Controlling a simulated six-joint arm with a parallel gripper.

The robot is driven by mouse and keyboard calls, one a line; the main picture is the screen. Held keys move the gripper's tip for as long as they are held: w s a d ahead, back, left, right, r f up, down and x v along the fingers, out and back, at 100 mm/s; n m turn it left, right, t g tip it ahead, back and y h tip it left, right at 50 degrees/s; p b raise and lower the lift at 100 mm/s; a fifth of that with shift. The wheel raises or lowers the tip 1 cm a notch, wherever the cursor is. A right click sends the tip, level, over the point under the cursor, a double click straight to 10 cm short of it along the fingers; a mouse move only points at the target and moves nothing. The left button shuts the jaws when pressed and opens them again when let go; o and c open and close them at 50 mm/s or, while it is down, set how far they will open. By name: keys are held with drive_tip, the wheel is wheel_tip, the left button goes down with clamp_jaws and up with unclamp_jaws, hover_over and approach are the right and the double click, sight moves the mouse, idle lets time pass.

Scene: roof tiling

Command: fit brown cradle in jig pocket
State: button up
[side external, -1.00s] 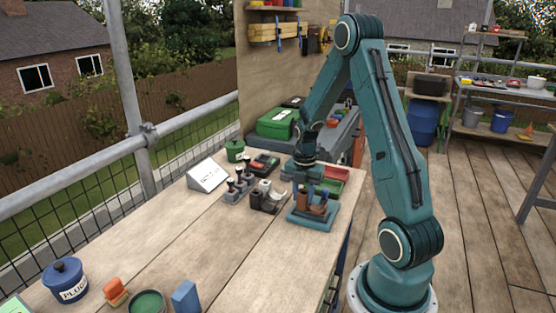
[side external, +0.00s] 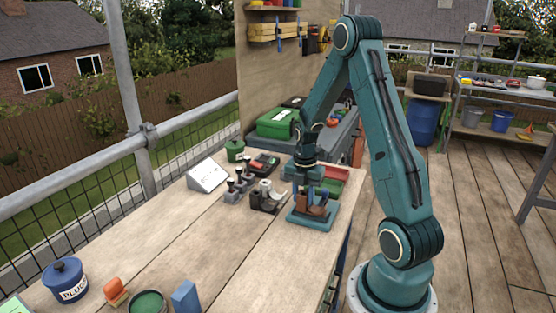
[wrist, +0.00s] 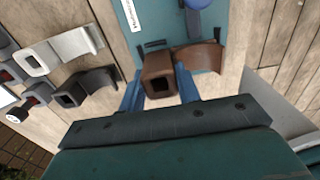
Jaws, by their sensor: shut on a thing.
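The brown cradle (wrist: 157,83) has a square hollow block and a curved plate reaching to the right in the wrist view. My gripper (wrist: 160,92) is shut on its block, with a blue finger on each side. The cradle is over the teal jig (wrist: 137,26), and its curved plate lies across the jig's surface. In the side view the cradle (side external: 316,210) is low at the jig (side external: 305,223), under my gripper (side external: 311,197). I cannot tell whether its underside is seated in the pocket, which is hidden.
A dark cradle (wrist: 83,92) and a pale grey one (wrist: 62,50) stand left of the jig in the wrist view. A red tray (side external: 334,173) lies behind the jig.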

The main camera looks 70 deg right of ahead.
drive_tip(key=shift+f, duration=0.55)
idle(1.1)
drive_tip(key=o, duration=1.1)
drive_tip(key=shift+r, duration=3.55)
